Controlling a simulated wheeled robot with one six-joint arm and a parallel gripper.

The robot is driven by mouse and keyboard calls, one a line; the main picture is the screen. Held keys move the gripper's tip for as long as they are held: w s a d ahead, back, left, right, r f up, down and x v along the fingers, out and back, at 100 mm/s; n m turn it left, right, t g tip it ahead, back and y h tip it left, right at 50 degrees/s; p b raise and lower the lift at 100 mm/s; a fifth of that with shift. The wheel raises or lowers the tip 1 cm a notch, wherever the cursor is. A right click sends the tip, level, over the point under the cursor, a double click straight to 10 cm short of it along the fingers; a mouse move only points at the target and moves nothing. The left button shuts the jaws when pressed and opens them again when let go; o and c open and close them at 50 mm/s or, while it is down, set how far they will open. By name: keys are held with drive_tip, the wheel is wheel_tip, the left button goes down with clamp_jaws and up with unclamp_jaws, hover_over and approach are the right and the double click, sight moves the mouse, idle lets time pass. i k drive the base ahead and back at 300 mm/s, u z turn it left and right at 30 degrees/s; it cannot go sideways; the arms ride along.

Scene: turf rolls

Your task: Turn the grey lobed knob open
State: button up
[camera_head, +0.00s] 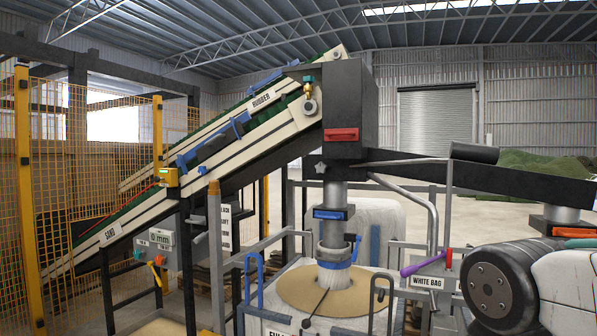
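A small grey lobed knob (320,168) shows at the lower left of the dark box at the top of the conveyor, beside the grey vertical pipe (334,194). It is too small to tell which way it is turned. A second small dark piece (306,323) sits low near the front container's edge, and I cannot tell its shape. My gripper is out of view. Only a black joint and white link of what looks like my arm show at the lower right, well apart from the knob.
A red handle (341,134) is on the dark box (349,95). A purple lever (424,264) and grey rails stand between the lid and my arm. Yellow mesh fencing (85,180) is at left.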

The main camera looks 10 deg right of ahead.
sight(321, 167)
drive_tip(key=u, duration=0.6)
drive_tip(key=i, duration=1.4)
drive_tip(key=z, duration=0.2)
